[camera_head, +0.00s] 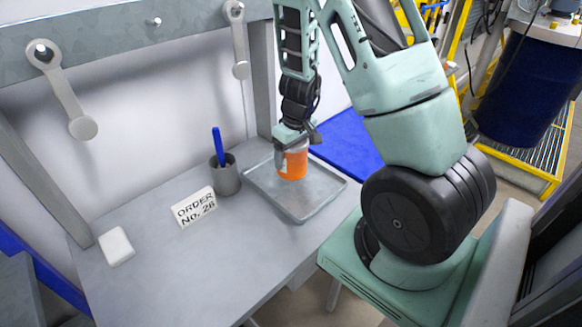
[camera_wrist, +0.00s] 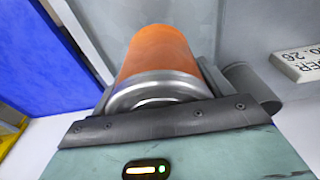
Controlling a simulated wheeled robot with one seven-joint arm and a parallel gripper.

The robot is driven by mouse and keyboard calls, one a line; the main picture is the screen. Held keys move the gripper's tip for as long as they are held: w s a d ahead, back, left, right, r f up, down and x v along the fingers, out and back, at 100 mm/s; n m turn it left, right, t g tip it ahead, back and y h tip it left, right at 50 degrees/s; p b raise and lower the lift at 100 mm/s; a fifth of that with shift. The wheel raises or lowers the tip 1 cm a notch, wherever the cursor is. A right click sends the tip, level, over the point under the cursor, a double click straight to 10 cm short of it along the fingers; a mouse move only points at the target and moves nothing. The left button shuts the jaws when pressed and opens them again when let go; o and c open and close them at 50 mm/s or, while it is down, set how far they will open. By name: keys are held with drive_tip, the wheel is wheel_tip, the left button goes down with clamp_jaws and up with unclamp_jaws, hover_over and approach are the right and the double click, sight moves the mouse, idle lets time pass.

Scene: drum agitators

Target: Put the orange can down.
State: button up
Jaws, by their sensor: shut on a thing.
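The orange can (camera_head: 293,164) is held in my gripper (camera_head: 291,142) over the grey metal tray (camera_head: 312,207) on the table. My gripper is shut on the can near its top end. In the head view the can looks upright; I cannot tell whether its bottom touches the tray. In the wrist view the orange can (camera_wrist: 160,55) fills the middle, its silver rim nearest to my gripper (camera_wrist: 160,115).
A grey cup (camera_head: 226,180) with a blue pen stands left of the tray. A sign reading "ORDER No. 26" (camera_head: 194,207) and a white block (camera_head: 116,246) are further left. A blue panel (camera_head: 348,142) lies behind the tray. The front of the table is clear.

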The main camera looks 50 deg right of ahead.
drive_tip(key=shift+f+b, duration=0.5)
drive_tip(key=shift+f, duration=1.5)
drive_tip(key=shift+f, duration=0.15)
drive_tip(key=o, duration=1.5)
